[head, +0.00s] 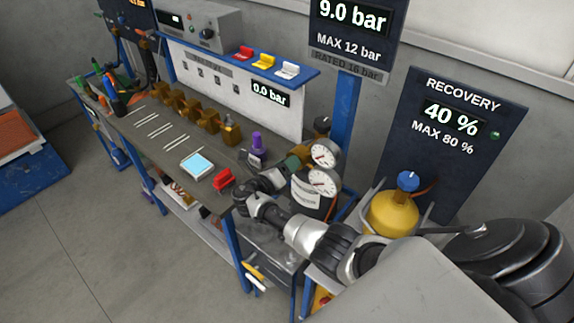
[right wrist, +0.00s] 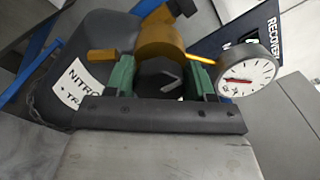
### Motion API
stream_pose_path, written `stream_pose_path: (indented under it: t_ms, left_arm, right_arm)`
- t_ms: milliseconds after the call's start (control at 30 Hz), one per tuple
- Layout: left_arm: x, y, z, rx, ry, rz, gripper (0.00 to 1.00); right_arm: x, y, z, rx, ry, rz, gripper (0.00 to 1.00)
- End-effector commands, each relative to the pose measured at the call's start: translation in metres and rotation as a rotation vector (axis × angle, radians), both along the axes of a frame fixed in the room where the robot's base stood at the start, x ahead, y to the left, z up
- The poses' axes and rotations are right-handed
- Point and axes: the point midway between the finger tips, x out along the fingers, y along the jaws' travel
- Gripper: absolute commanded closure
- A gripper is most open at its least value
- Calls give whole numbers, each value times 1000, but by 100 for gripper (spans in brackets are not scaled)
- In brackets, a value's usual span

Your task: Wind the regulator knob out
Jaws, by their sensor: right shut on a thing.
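The regulator knob (right wrist: 160,78) is dark with a pale mark on its face, in the right wrist view. The brass regulator body (right wrist: 162,42) is behind it, on the dark nitrogen cylinder (right wrist: 92,70). My right gripper (right wrist: 160,82) is shut on the knob, with one green finger on each side. In the head view, my right gripper (head: 290,166) is beside the regulator's two round gauges (head: 325,153), above the cylinder (head: 308,198). The knob is hidden there by my gripper. My left gripper is not in view.
A workbench (head: 150,133) with brass fittings, a red clip and a cyan-screened device runs left. A yellow recovery cylinder (head: 393,212) stands right of the regulator. A sign behind (head: 350,35) reads 9.0 bar, MAX 12 bar; a bench display (head: 270,94) reads 0.0 bar.

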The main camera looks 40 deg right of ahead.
Motion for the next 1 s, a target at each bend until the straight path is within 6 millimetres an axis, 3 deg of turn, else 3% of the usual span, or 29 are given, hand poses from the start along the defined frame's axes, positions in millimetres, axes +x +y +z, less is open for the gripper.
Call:
stream_pose_path:
  t_ms: [133,167,300,667,1000]
  left_arm:
    - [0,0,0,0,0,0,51]
    - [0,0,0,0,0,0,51]
    - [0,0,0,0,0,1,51]
    - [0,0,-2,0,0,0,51]
    - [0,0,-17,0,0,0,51]
  right_arm:
    - [1,-2,2,-6,-1,-1,70]
    - [1,-2,2,-6,-1,-1,42]
    - [1,-1,2,-5,-1,-1,21]
    - [-1,6,-1,-1,0,2,21]
    - [-19,67,-3,1,-2,3,21]
